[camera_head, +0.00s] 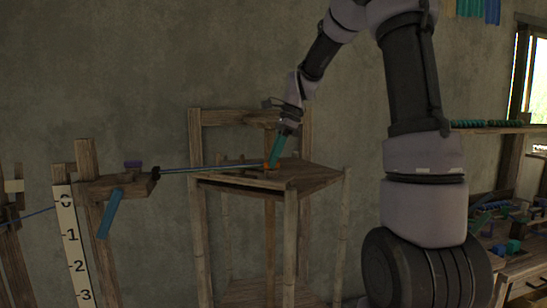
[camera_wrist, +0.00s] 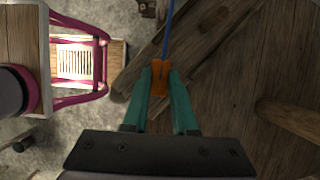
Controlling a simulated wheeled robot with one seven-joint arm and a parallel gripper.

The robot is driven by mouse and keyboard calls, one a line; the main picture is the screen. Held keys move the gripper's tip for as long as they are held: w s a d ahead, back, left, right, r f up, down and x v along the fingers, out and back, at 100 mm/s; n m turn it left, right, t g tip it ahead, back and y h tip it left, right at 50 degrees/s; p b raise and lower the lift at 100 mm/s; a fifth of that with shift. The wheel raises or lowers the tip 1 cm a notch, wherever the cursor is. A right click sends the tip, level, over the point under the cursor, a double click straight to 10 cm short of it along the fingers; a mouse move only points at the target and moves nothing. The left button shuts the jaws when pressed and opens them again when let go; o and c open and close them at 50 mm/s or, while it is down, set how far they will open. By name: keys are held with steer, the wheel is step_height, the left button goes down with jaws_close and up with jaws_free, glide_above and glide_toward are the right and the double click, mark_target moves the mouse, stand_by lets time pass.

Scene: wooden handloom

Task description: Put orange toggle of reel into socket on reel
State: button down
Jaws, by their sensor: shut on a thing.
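The orange toggle (camera_wrist: 160,78) is between the teal fingertips of my gripper (camera_wrist: 160,71) in the wrist view, and my gripper is shut on it. A blue cord (camera_wrist: 168,30) runs from the toggle toward the top of that view. In the head view my gripper (camera_head: 272,160) points down at the top of a wooden stand (camera_head: 315,174), with a bit of orange at its tips. A taut cord (camera_head: 210,168) reaches from there left to a wooden block (camera_head: 130,184) on a post, with a blue handle (camera_head: 110,213) hanging from it. I cannot make out the socket.
A white numbered scale (camera_head: 70,235) is fixed to the left post. The stand's back rail (camera_head: 225,115) rises behind my gripper. A bench with small coloured parts (camera_head: 512,247) and a shelf (camera_head: 500,126) are at the right. The wrist view shows wooden boards (camera_wrist: 225,85) below.

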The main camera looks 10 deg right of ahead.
stand_by(0.4)
steer(key=shift+c, duration=0.7)
jaws_free()
steer(key=shift+r, duration=0.1)
steer(key=shift+r, duration=3.35)
